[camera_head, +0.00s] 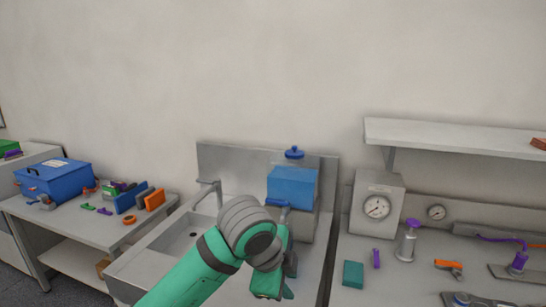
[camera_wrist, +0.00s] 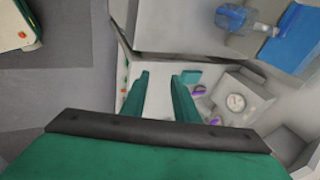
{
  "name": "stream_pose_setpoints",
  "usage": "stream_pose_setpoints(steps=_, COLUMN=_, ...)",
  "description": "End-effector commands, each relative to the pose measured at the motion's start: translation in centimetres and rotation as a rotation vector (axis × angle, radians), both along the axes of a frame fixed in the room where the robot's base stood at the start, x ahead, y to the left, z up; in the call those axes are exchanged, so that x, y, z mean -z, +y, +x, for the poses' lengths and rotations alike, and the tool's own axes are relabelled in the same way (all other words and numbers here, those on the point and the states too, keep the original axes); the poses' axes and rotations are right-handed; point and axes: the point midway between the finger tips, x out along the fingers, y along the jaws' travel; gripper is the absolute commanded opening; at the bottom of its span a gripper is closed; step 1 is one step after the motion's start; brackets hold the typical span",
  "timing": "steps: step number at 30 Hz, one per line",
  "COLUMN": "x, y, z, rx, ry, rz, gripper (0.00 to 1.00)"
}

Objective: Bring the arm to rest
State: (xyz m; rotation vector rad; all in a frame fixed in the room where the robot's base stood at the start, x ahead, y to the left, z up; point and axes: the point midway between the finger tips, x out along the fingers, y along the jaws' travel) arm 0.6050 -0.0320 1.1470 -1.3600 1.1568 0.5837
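My arm, green with grey joints, reaches up from the bottom of the head view and bends down in front of the sink counter. My gripper (camera_wrist: 160,75) shows two green fingers standing apart in the wrist view, with nothing visible between them. In the head view it hangs at the bend's lower end, partly hidden by the arm, and its fingertips are hard to make out.
A steel sink (camera_head: 182,240) and a blue-topped container (camera_head: 292,187) stand behind the arm. A gauge box (camera_head: 377,207) and a teal block (camera_head: 353,274) are on the right bench. A blue case (camera_head: 55,180) is on the left table. Grey floor (camera_wrist: 75,75) shows in the wrist view.

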Motion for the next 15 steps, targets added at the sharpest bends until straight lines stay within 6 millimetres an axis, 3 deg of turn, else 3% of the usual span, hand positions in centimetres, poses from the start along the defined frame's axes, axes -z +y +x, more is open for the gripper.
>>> stream_pose_setpoints(steps=8, x=1.0, y=-5.0, z=1.2, rx=-0.027, ry=-0.043, rz=-0.248, gripper=0.27)
stream_pose_setpoints(steps=15, x=1.5, y=-10.0, z=2.4, rx=-0.103, ry=-0.08, rz=-0.566, gripper=0.27)
